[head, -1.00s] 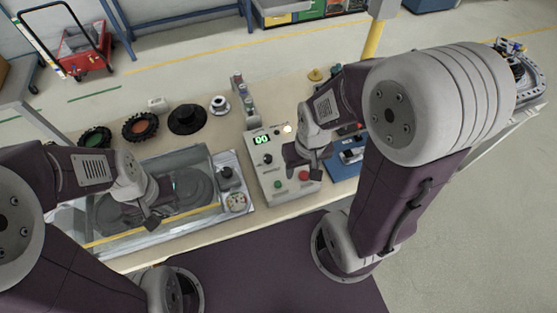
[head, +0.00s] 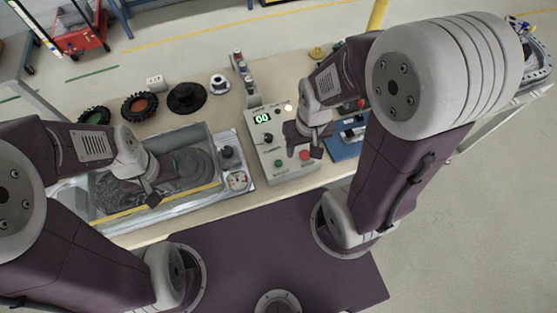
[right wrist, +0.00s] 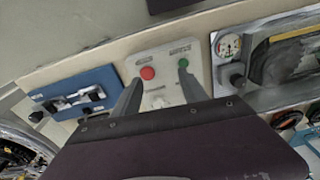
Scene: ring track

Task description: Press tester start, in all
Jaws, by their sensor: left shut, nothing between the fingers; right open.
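The tester is a light grey control box (head: 270,150) with a lit green "00" display (head: 262,119). A green button (head: 279,163) and a red button (head: 305,155) sit on its near end. Both buttons also show in the right wrist view, red (right wrist: 148,73) on the left and green (right wrist: 183,62) on the right. My right gripper (right wrist: 160,90) is open and empty, its fingers apart above the box's near end. I cannot tell any contact. My left gripper (head: 153,196) is shut and empty, over the clear-covered chamber (head: 125,215).
A pressure gauge (head: 237,180) and a dark knob (head: 227,153) stand between chamber and control box. A blue fixture (head: 345,142) is right of the box. Dark wheels (head: 139,106) and a black flanged part (head: 187,98) lie along the table's back.

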